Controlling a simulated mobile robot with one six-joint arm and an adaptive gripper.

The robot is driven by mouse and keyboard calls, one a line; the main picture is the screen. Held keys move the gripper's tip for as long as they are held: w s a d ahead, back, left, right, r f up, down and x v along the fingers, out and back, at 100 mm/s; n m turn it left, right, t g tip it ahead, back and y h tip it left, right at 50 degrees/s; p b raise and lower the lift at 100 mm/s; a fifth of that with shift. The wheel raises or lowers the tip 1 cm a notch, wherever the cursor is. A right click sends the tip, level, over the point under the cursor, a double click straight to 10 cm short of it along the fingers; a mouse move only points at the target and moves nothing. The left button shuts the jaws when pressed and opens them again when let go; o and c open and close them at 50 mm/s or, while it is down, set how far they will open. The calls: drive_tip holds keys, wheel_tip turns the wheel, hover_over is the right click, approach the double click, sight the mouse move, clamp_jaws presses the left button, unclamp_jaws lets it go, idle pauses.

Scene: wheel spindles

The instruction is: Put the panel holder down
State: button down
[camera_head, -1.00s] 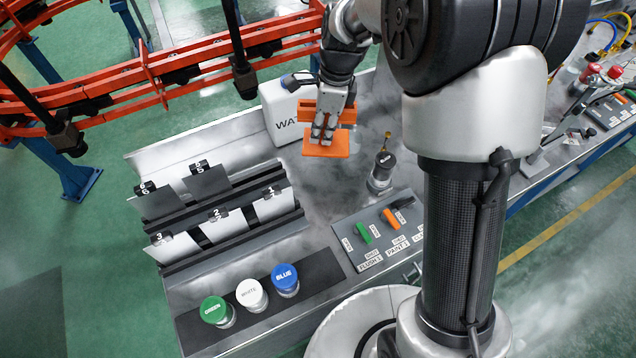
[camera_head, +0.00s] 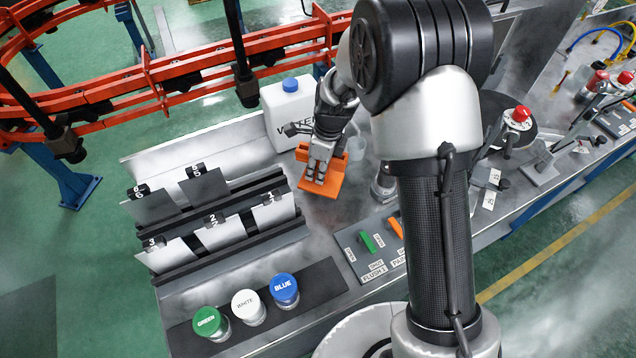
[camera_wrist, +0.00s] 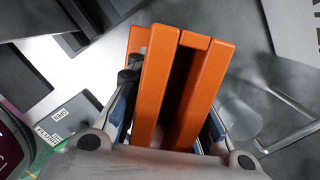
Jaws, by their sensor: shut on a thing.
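The orange panel holder (camera_head: 334,184) is in the grasp of my gripper (camera_head: 318,172) at the middle of the metal bench, just right of the panel rack. Its flat orange plate is low, at or close to the bench top; I cannot tell whether it touches. In the wrist view the holder (camera_wrist: 160,85) shows as two parallel orange bars with a dark gap, between the two fingers of my gripper. The fingers are shut on it. Part of the holder is hidden behind my gripper.
A white water canister (camera_head: 292,112) with a blue cap stands behind the holder. The rack of numbered panels (camera_head: 221,233) is to the left. Green (camera_head: 208,322), white (camera_head: 246,305) and blue (camera_head: 284,288) capped jars stand in front. A switch panel (camera_head: 372,250) lies at front right.

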drive_tip(key=shift+f+b, duration=0.65)
drive_tip(key=shift+f, duration=1.75)
drive_tip(key=shift+f, duration=0.1)
drive_tip(key=shift+f, duration=0.15)
drive_tip(key=c, duration=1.4)
unclamp_jaws()
drive_tip(key=r+p, duration=0.1)
drive_tip(key=r, duration=0.3)
drive_tip(key=d+r+p, duration=0.1)
drive_tip(key=r, duration=0.3)
drive_tip(key=r+p, duration=0.1)
drive_tip(key=r, duration=0.3)
drive_tip(key=shift+s+d+r, duration=0.25)
drive_tip(key=shift+s+d, duration=0.15)
